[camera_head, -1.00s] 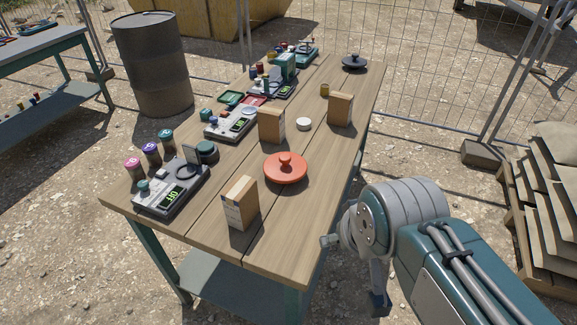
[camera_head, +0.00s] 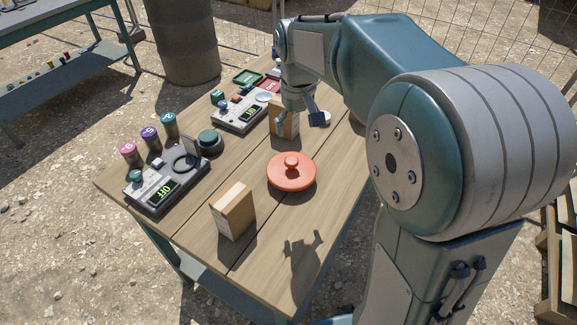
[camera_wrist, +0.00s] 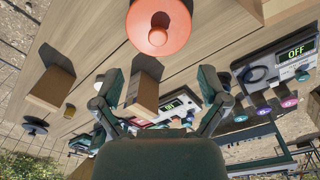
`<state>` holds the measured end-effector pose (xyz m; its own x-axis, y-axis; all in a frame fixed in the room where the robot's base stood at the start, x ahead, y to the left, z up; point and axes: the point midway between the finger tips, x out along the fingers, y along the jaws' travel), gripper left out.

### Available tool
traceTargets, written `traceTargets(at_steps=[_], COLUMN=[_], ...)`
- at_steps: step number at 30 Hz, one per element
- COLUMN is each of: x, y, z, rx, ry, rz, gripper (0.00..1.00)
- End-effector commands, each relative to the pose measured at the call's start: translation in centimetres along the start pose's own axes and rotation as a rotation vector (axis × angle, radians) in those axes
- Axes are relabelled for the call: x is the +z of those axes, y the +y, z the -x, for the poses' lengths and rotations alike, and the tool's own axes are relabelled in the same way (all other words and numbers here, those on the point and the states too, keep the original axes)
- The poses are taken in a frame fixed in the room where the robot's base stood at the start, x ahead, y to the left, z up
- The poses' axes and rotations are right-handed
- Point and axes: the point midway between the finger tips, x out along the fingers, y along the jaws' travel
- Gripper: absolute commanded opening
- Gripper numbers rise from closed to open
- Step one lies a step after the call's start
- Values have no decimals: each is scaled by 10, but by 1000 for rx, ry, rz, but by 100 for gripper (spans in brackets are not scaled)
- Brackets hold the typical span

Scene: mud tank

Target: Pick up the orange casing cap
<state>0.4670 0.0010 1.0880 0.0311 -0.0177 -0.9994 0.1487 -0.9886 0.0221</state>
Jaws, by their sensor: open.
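The orange casing cap (camera_head: 291,174) is a round disc with a small knob on top. It lies flat on the wooden table, near the middle of its visible part in the head view. In the wrist view the cap (camera_wrist: 159,24) shows at the top centre, cut off by the frame edge.
A cardboard box (camera_head: 233,210) stands in front of the cap, and another box (camera_head: 285,122) is behind it. A grey device reading OFF (camera_head: 163,185) lies to the left, beside several coloured cylinders (camera_head: 150,138). The table front right of the cap is bare.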

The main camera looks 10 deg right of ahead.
Motion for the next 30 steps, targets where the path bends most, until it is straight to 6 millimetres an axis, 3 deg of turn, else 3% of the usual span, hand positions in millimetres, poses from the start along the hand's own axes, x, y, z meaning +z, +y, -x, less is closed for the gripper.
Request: traceTargets(at_steps=[6,11,30], x=[-43,-59,-53], y=[7,9,7], z=[-39,-56,-125], rx=[-13,-18,-20], ry=[-102,-141,-152], rz=[31,45,48], gripper=[93,93,93])
